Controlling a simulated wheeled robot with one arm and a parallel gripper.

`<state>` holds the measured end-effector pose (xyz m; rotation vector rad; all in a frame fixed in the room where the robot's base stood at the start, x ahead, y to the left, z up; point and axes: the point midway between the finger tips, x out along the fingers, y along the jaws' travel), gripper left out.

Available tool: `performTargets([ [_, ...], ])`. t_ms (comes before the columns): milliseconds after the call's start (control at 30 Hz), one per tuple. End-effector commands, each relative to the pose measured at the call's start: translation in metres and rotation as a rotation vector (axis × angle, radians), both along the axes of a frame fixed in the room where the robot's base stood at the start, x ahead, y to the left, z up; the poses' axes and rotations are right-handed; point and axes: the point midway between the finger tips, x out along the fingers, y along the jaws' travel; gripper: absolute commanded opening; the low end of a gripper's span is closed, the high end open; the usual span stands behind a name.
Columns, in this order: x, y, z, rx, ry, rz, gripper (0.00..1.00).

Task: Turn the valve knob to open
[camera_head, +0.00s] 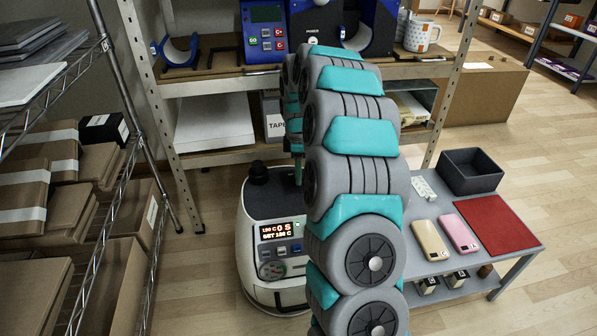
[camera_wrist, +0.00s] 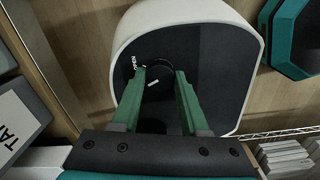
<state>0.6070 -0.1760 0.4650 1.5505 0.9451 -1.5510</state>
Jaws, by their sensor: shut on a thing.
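The valve knob (camera_wrist: 156,66) is a small black round knob with a white pointer line, on the dark top of a white-rimmed machine (camera_wrist: 218,75). In the head view the white machine (camera_head: 262,285) stands on the floor with a lit display and a gauge. My arm hides the gripper and the knob there.
A wire rack (camera_head: 95,225) with boxes stands close at the left. A workbench (camera_head: 215,82) with a blue press (camera_head: 340,22) and a patterned mug (camera_head: 421,35) is behind. A low grey table (camera_head: 500,268) with phones and a dark bin (camera_head: 470,172) is at the right.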

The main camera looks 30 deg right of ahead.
Motion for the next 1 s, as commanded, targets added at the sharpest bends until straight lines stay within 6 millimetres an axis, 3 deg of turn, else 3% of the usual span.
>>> performTargets([
  [467,0.0,-0.0001,0.0004,0.0,0.0,-0.074,0.0],
  [1000,0.0002,-0.0008,0.0008,-0.001,-0.001,-0.519,0.0],
])
